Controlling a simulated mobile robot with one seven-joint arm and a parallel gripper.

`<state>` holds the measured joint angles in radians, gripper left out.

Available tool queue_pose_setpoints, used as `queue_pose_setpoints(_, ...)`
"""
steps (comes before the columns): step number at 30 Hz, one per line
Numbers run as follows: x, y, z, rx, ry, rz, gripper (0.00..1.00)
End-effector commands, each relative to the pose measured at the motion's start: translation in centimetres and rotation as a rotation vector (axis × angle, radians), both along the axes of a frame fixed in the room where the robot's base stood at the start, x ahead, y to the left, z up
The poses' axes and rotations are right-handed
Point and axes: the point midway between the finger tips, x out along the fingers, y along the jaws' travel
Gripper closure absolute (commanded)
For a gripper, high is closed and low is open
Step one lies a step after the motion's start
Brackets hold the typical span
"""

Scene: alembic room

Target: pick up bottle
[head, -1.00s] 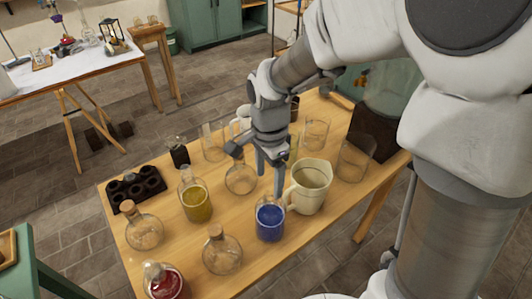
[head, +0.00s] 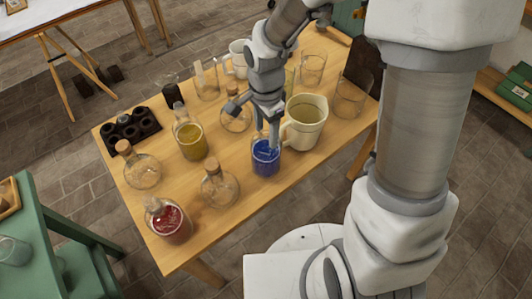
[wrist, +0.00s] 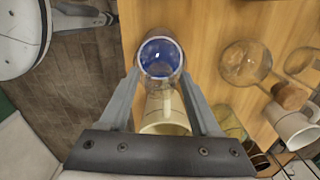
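A clear glass bottle with blue liquid (head: 266,161) stands upright near the table's front edge, beside a cream jug. My gripper (head: 267,138) points down over it, with its fingers at the bottle's upper part. In the wrist view, the bottle (wrist: 161,56) shows between the fingertips of my gripper (wrist: 160,76). The fingers are apart, one on each side. I cannot tell whether either finger touches the glass. The neck is partly hidden by the fingers in the head view.
The cream jug (head: 305,124) stands close right of the blue bottle. A corked round flask (head: 219,188), a yellow bottle (head: 191,140) and a red bottle (head: 169,222) stand to the left. Glass beakers (head: 312,68) and a dark holder (head: 131,131) stand further back.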

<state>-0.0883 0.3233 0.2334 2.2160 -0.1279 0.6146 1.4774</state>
Motion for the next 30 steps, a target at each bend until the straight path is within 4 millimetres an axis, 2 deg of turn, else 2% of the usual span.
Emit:
queue_pose_setpoints(1, 0.01, 0.00, 0.02, 0.000, 0.000, 0.000, 0.47)
queue_pose_setpoints(10, 0.02, 0.01, 0.03, 0.000, 0.000, 0.000, 1.00)
queue_pose_setpoints(30, 0.03, 0.01, 0.06, 0.000, -0.001, 0.000, 1.00)
